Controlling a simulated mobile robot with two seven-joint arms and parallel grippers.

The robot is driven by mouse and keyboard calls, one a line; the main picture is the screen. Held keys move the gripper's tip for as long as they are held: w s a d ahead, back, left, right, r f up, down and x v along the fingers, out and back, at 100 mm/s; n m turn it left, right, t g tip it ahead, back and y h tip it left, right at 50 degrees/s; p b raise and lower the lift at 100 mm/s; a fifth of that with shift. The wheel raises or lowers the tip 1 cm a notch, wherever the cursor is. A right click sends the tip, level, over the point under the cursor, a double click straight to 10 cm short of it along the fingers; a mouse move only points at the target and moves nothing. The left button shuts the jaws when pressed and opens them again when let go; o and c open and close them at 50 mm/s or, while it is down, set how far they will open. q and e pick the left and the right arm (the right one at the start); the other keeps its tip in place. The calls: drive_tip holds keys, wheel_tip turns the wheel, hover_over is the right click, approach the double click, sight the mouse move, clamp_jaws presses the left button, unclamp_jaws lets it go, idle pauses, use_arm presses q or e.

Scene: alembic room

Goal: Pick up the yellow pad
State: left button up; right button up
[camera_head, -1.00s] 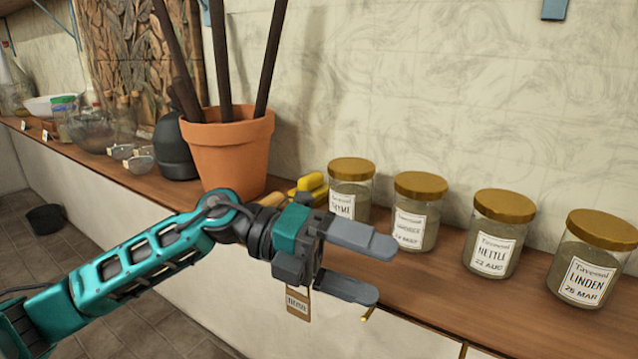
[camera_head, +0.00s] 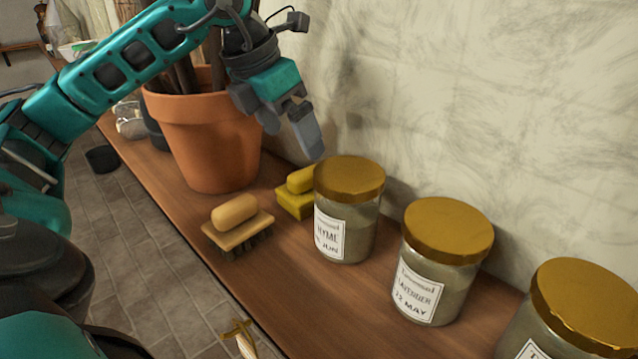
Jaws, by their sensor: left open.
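The yellow pad (camera_head: 293,202) lies on the wooden shelf between the terracotta pot and the thyme jar, near the wall. It has a rounded yellow grip on top, and the jar hides its right end. My left gripper (camera_head: 306,140) is above and behind the pad, pointing down, close to the thyme jar's lid in the picture. It is open and empty; one finger shows clearly and the other is mostly hidden. My right gripper is not in view.
A wooden scrubbing brush (camera_head: 238,231) lies in front of the pad. The terracotta pot (camera_head: 205,150) with dark sticks stands left. The thyme jar (camera_head: 347,208), lavender jar (camera_head: 440,260) and another jar (camera_head: 570,315) stand right.

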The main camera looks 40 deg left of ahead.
sight(304, 170)
use_arm(q)
drive_tip(key=x, duration=0.6)
drive_tip(key=shift+s, duration=0.1)
drive_tip(key=shift+x, duration=2.95)
drive_tip(key=shift+a, duration=0.2)
drive_tip(key=shift+c, duration=0.4)
drive_tip(key=c, duration=1)
drive_tip(key=shift+r, duration=0.1)
